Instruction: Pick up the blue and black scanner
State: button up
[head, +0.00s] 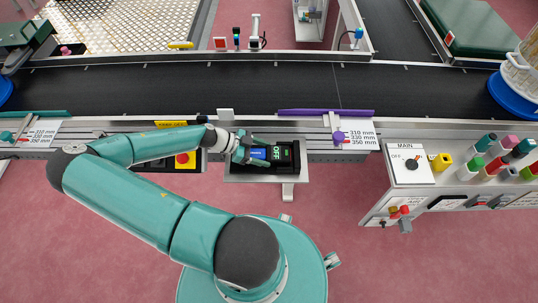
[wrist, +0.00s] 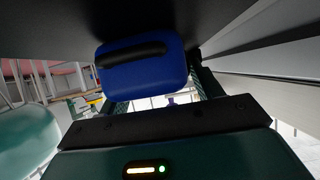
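The blue and black scanner (head: 258,153) sits on a small grey stand in front of the conveyor, in the middle of the head view. In the wrist view the scanner (wrist: 145,75) shows as a blue rounded block with a black bar across it. My gripper (head: 249,150) is at the scanner's left side, very close to it. In the wrist view my gripper (wrist: 165,90) has its two fingers spread wide, and the scanner partly hides the left finger. A narrow gap shows beside the right finger. Contact with the scanner cannot be made out.
The grey stand (head: 262,178) carries both. A red button on a yellow plate (head: 183,159) is to the left. A conveyor (head: 265,92) runs behind; a MAIN control panel (head: 410,165) stands right.

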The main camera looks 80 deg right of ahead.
jog(key=c, duration=0.3)
jog(key=shift+c, duration=0.2)
jog(key=shift+r, duration=0.15)
jog(key=shift+r, duration=0.3)
notch_tip(320, 180, up, 2)
jog(key=w+a+r, duration=0.7)
jog(key=a+r, duration=0.3)
jog(key=a, duration=0.1)
jog(key=shift+w+a, duration=0.35)
jog(key=shift+w, duration=0.05)
